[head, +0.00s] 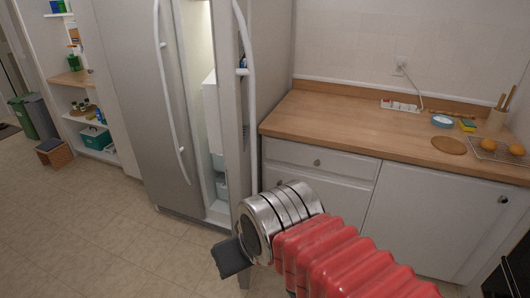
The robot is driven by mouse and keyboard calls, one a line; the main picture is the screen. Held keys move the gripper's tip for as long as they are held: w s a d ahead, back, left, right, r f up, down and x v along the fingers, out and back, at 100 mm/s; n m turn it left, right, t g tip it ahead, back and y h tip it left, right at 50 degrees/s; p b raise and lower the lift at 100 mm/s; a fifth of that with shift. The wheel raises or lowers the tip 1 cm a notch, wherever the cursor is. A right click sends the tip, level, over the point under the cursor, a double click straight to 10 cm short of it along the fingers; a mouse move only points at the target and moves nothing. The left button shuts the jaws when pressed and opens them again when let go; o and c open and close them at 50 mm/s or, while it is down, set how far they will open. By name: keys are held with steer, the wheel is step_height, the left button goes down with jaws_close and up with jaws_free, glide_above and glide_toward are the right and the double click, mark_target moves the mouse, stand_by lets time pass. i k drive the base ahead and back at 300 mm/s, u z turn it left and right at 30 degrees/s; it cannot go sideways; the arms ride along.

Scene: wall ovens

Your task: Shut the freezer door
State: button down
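A tall silver fridge-freezer stands at the centre left of the head view. Its left door (130,90) looks closed, with a long curved handle (163,95). The right door (268,60) stands ajar, with its own long handle (249,105) at its left edge. A lit white compartment (199,40) shows through the gap between the doors. My gripper (231,259) is low in front of the right door, below its handle, and appears apart from it. Only a dark finger part shows, so its opening is unclear. My red arm hides the door's lower part.
Shelves (88,125) and bins (37,117) are at far left. The tiled floor (90,225) is clear at left front.

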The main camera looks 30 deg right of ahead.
mark_target(229, 94)
steer(key=i, duration=0.95)
steer(key=u, duration=0.05)
